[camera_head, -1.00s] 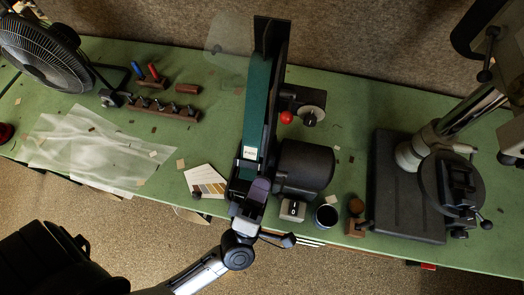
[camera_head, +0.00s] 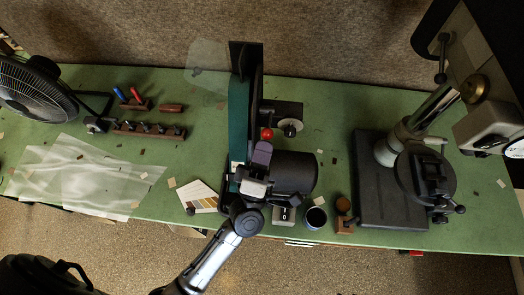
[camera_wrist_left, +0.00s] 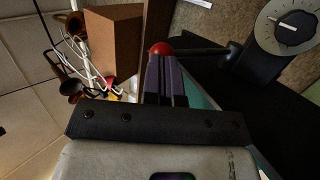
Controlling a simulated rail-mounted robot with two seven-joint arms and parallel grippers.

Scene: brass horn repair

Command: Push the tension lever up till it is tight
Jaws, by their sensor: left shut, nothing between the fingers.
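The tension lever's red ball knob (camera_head: 267,134) is on the right side of the upright belt sander (camera_head: 239,110). It shows also in the left wrist view (camera_wrist_left: 161,49), with a dark rod running right from it. My left gripper (camera_head: 262,147), with purple fingers, is shut and empty. Its fingertips (camera_wrist_left: 166,60) are right at the knob, just below it in both views. I cannot tell whether they touch it. My right gripper is not in view.
A dial (camera_wrist_left: 291,25) is beside the lever. A black motor housing (camera_head: 290,172) is right of my gripper. A cup (camera_head: 315,217) stands at the bench's front edge. The drill press (camera_head: 392,190) stands right, a fan (camera_head: 32,92) left.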

